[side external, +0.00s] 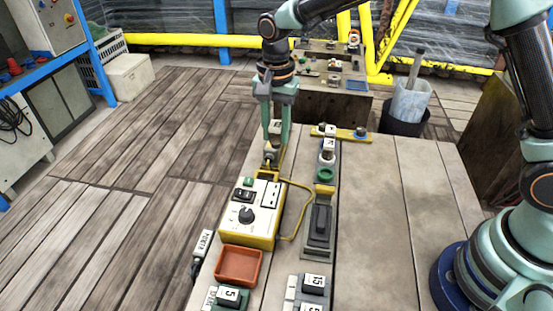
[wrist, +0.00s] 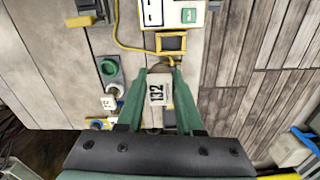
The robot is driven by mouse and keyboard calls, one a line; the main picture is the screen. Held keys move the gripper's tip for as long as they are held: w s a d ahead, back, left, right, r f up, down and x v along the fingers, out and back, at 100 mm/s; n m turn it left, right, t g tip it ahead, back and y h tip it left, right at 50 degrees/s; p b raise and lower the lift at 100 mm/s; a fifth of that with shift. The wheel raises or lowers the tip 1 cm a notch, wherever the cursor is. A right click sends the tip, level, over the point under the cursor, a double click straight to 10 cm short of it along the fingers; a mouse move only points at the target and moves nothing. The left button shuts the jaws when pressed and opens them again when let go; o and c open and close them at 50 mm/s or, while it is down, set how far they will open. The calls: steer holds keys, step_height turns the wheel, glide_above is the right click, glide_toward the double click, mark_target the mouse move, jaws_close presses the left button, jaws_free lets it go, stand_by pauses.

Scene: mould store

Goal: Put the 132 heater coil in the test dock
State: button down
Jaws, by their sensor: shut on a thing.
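My gripper (side external: 273,146) points down just behind the yellow-and-white tester box (side external: 248,215). It is shut on the 132 heater coil (wrist: 157,94), whose white 132 label faces the camera in the wrist view between the two green fingers (wrist: 159,68). In the side view the coil is mostly hidden by the fingers.
A green ring (side external: 325,174) and a dark block on a grey holder (side external: 319,220) stand right of the tester. A yellow cable (side external: 300,212) loops beside it. A red tray (side external: 239,265) and blocks labelled 15 (side external: 314,283) and 5 lie in front. The bench's right side is clear.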

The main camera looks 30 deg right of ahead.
steer(key=shift+w+a+f, duration=0.1)
steer(key=shift+a+f, duration=0.35)
steer(key=shift+f, duration=0.9)
steer(key=shift+w+a+f, duration=0.1)
steer(key=shift+a+f, duration=0.35)
steer(key=shift+f, duration=0.9)
steer(key=shift+w+a+f, duration=0.1)
steer(key=shift+a+f, duration=0.35)
steer(key=shift+f, duration=0.9)
steer(key=shift+f, duration=0.9)
steer(key=shift+c, duration=0.4)
jaws_free()
step_height(320, 180, up, 8)
steer(key=shift+f, duration=0.25)
